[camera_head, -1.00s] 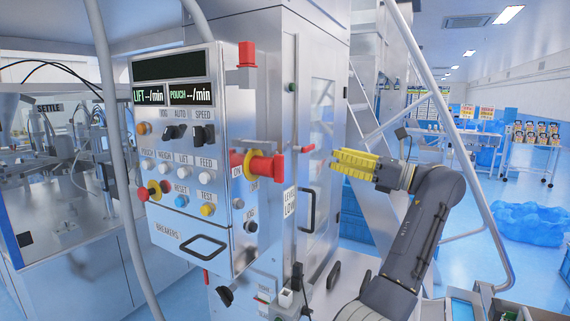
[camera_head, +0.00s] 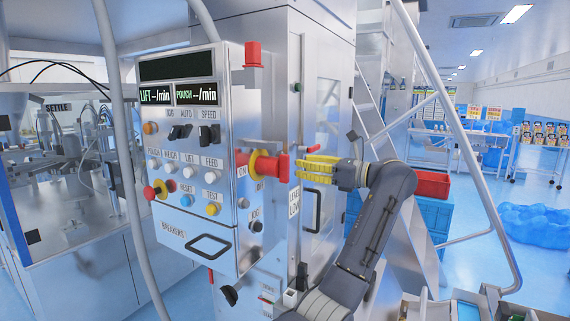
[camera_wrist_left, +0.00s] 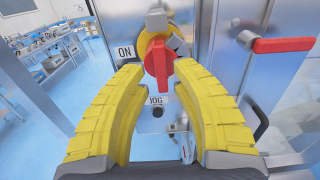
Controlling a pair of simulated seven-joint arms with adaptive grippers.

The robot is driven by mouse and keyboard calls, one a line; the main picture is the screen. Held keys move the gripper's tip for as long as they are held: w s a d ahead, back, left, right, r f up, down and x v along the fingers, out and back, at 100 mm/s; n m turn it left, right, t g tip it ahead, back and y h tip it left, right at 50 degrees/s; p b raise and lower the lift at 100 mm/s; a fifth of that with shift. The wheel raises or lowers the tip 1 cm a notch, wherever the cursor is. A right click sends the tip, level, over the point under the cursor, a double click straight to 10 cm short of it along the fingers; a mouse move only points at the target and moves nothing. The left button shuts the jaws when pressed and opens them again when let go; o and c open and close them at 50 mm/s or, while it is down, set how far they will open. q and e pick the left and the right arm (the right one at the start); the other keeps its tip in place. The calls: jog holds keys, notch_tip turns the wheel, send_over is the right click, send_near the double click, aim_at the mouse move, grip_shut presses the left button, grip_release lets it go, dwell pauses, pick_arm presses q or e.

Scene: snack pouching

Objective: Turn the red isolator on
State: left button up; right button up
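The red isolator (camera_head: 272,166) is a red handle on a yellow disc, on the side face of the grey control panel (camera_head: 180,236). In the left wrist view, its red handle (camera_wrist_left: 158,64) hangs vertically, pointing down, with the ON label (camera_wrist_left: 125,52) to its left. My left gripper (camera_head: 300,169) has yellow ribbed fingers and faces the isolator from the right, close in front of it. In the left wrist view, the fingers (camera_wrist_left: 157,68) are spread apart on either side of the handle, with nothing held. Contact cannot be told. My right gripper is not in view.
A JOG button (camera_wrist_left: 157,111) sits below the isolator. A red lever handle (camera_wrist_left: 283,45) is on the cabinet door to the right. A red emergency button (camera_head: 150,193) is on the panel front. A slanted metal rail (camera_head: 460,130) rises behind my arm.

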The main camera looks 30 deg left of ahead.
aim_at(289, 163)
pick_arm(q)
jog(key=shift+s+a, duration=0.15)
jog(key=shift+a, duration=3.15)
jog(key=shift+c, duration=0.3)
grip_shut()
